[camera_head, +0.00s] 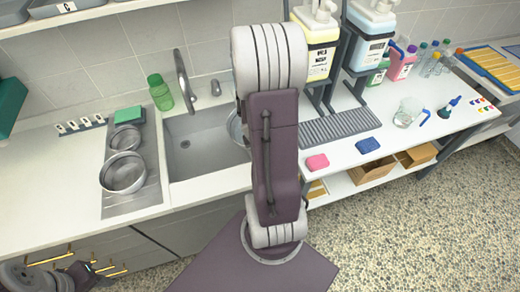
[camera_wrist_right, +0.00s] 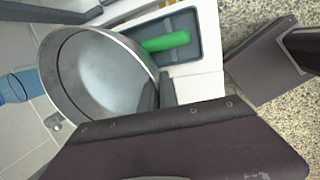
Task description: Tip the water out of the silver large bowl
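The silver large bowl (camera_wrist_right: 105,75) fills the left of the right wrist view. Its inside looks bluish and smooth, like water, but I cannot tell the level. In the head view only a sliver of the bowl (camera_head: 236,128) shows at the right side of the sink (camera_head: 205,150), behind my right arm. My right gripper (camera_wrist_right: 168,90) is at the bowl's rim and appears shut on it; its far finger is hidden. My left gripper (camera_head: 88,274) is low at the bottom left, away from the counter; its fingers are unclear.
Two other metal bowls, a bigger one (camera_head: 123,173) and a smaller one (camera_head: 125,139), stand on the drainboard beside a green sponge (camera_head: 128,115). Soap dispensers (camera_head: 314,50) are to the right.

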